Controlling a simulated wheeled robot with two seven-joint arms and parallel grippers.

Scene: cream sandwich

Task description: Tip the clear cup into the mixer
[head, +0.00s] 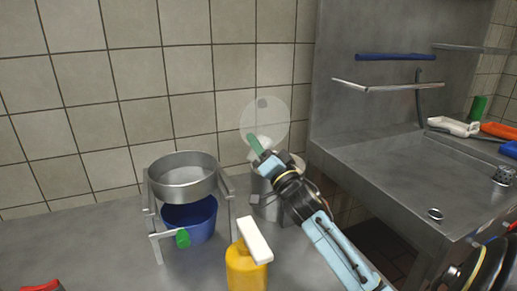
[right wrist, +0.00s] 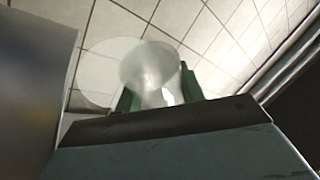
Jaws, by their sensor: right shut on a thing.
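A clear, see-through cup (head: 265,118) is held up against the tiled wall; its round outline faces the head camera, so it looks tilted. My right gripper (head: 262,150) is shut on it with green fingertips. The cup (right wrist: 150,68) also shows between the green fingers in the right wrist view; its contents cannot be made out. Below and behind the gripper stands a silver metal vessel (head: 266,190), partly hidden by my arm; it may be the mixer. My left gripper is not in view.
A round metal pan (head: 183,178) sits on a stand over a blue bucket (head: 190,219). A yellow bottle with a white top (head: 246,268) stands in front. A steel sink (head: 428,165) is at the right, with a rail (head: 390,86) above. A red thing (head: 42,286) lies at lower left.

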